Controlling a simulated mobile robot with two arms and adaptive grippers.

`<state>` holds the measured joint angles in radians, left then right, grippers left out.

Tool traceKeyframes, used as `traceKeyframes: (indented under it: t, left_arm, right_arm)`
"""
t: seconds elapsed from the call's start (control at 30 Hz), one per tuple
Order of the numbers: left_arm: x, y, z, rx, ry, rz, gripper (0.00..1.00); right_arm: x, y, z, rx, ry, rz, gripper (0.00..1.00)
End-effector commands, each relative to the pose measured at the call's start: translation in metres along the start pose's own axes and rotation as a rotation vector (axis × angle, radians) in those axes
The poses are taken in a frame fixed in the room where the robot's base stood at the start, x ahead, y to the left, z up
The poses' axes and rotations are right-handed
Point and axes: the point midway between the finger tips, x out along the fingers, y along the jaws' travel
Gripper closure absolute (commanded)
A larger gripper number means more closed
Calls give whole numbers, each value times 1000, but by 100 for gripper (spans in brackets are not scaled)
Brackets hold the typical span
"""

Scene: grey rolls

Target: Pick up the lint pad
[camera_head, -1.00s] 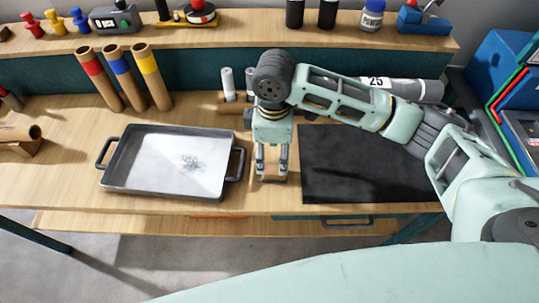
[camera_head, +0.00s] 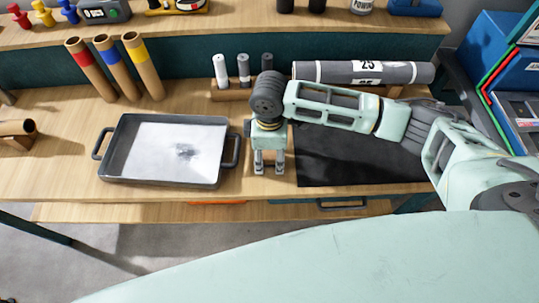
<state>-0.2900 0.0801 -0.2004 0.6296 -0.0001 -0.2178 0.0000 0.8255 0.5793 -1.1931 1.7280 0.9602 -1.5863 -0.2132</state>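My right gripper (camera_head: 269,168) points straight down at the bench between the tray and the black mat. Its two fingers stand apart. A small, wood-coloured piece, perhaps the lint pad, sits at the fingertips. It is mostly hidden by the fingers, and I cannot tell whether they touch it. No other thing in view can be clearly told as the lint pad. My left gripper is not in view.
A dark tray (camera_head: 113,160) with a white sheet and a grey smudge stands left of the gripper. A black mat (camera_head: 340,170) lies to its right. Behind are a small rack with grey rolls (camera_head: 243,70) and a large grey roll (camera_head: 350,72). Cardboard tubes (camera_head: 118,68) stand at back left.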

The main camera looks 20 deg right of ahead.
Motion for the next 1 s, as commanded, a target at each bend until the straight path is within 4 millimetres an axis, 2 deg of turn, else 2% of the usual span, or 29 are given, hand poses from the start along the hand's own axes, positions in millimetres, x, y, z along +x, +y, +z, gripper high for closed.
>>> traceKeyframes:
  t: [0.07,0.47,0.77,0.87,1.0]
  left_arm:
    - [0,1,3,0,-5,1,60]
    - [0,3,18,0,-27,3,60]
    - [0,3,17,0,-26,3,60]
    - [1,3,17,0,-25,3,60]
    - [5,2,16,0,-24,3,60]
  right_arm:
    - [0,0,0,0,0,0,57]
    - [0,0,0,0,0,0,92]
    - [-3,0,0,0,1,1,92]
    - [-9,0,0,-1,1,1,92]
    - [-30,1,-1,-2,4,3,92]
